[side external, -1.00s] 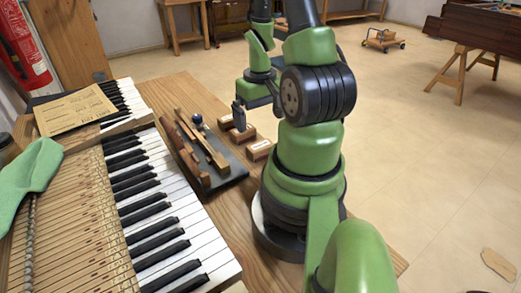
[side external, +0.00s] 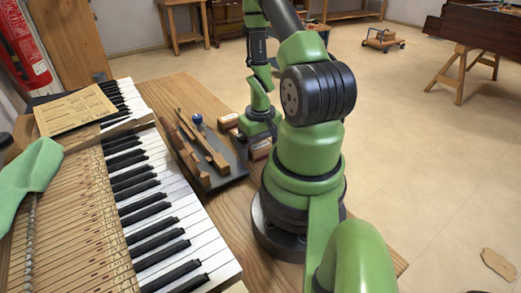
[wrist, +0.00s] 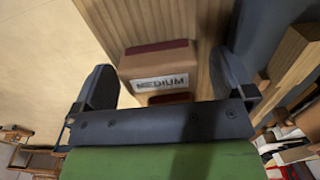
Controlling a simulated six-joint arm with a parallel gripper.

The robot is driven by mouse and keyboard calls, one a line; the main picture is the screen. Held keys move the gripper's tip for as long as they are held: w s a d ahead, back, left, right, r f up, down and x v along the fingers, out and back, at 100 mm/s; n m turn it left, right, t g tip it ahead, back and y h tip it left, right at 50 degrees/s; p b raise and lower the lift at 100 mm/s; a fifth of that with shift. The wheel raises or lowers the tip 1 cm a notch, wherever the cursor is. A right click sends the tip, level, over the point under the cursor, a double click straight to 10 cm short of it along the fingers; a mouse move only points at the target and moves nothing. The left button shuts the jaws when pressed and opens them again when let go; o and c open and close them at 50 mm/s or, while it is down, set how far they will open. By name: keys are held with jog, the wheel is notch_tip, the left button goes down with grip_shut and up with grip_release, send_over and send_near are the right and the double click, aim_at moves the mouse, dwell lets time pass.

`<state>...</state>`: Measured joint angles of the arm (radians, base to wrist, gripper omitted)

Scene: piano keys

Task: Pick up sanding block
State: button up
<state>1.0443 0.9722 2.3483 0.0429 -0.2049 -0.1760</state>
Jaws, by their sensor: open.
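A wooden sanding block (wrist: 158,62) with a dark red face and a "MEDIUM" label sits between my fingers in the wrist view. My gripper (wrist: 166,66) is open, with one finger on each side of the block. A gap shows on the left; the right finger is also apart from it. Part of another block (wrist: 168,98) shows just beyond the gripper's crossbar. In the side view my wrist is low over the row of blocks and hides the middle one. One block (side external: 228,122) shows behind it and another (side external: 259,150) in front.
A dark tray (side external: 226,180) with wooden tools and a blue-knobbed tool (side external: 197,119) lies left of the blocks. The piano keys (side external: 200,235) are further left. The wooden bench edge (wrist: 100,20) is close to the left finger, with floor beyond.

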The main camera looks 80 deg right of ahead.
aim_at(260, 145)
jog(key=shift+c, duration=0.2)
jog(key=c, duration=0.9)
jog(key=shift+c, duration=0.2)
jog(key=shift+r, duration=5)
